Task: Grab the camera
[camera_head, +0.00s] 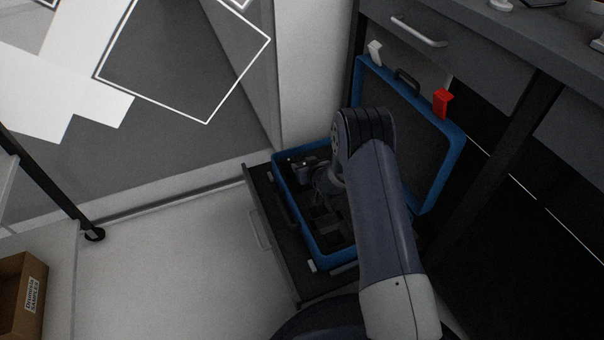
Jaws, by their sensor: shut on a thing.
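The camera (303,168) is a small dark body at the far left end of the open blue case (283,192). My gripper (318,179) is down inside the case, right beside the camera and shut on it. The fingertips are small and dark, so the exact grip is hard to make out. My arm comes from the lower right and hides the right part of the case's inside. I cannot tell whether the camera is lifted off the case's lining.
The case sits in a pulled-out dark drawer (259,205). Its lid (440,178) stands open at the right, with a red latch (442,103). A desk (470,45) overhangs behind. A cardboard box (22,290) is at lower left. The floor (165,265) between is clear.

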